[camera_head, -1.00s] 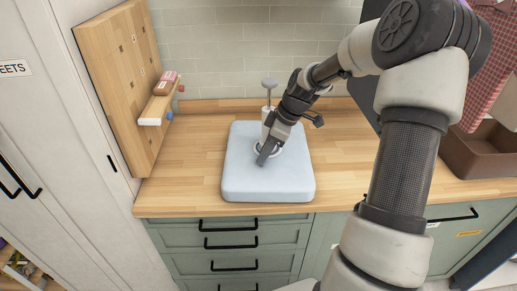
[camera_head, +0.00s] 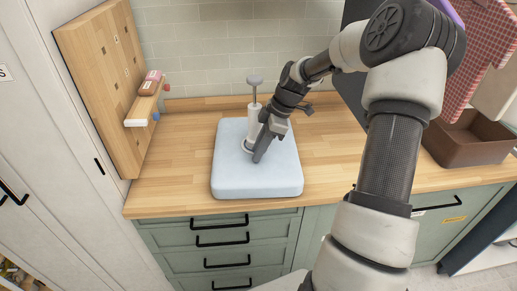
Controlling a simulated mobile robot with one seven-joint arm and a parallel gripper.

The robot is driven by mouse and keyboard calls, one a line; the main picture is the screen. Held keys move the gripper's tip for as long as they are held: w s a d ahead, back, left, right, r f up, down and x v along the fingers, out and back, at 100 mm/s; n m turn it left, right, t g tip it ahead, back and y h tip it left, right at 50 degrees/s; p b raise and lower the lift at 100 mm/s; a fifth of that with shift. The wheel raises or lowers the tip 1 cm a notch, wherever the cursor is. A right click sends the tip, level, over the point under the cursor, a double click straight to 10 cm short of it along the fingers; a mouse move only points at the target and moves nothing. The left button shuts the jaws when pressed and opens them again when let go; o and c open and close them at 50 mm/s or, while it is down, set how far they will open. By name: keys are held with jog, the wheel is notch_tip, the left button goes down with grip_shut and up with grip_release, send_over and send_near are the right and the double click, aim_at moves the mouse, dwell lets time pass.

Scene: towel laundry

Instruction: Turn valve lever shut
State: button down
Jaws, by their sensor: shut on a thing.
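A pale blue padded bag (camera_head: 238,180) lies flat on the wooden counter. A white upright pump (camera_head: 254,118) with a grey knob on top stands on it. A light round valve ring (camera_head: 247,147) shows partly at the pump's foot. My gripper (camera_head: 258,156) points down at the valve, just right of and in front of the pump. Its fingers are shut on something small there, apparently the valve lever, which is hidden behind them. The lever's angle cannot be told.
A wooden board (camera_head: 108,82) with a small shelf leans at the left, holding a pink-brown item (camera_head: 150,83). A brown bin (camera_head: 470,145) sits at the right under a red checked cloth (camera_head: 488,40). The counter (camera_head: 170,170) is clear beside the bag.

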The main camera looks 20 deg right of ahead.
jog(key=c, duration=1.5)
grip_release()
jog(key=shift+d, duration=0.1)
jog(key=v, duration=1.7)
jog(key=shift+r, duration=0.3)
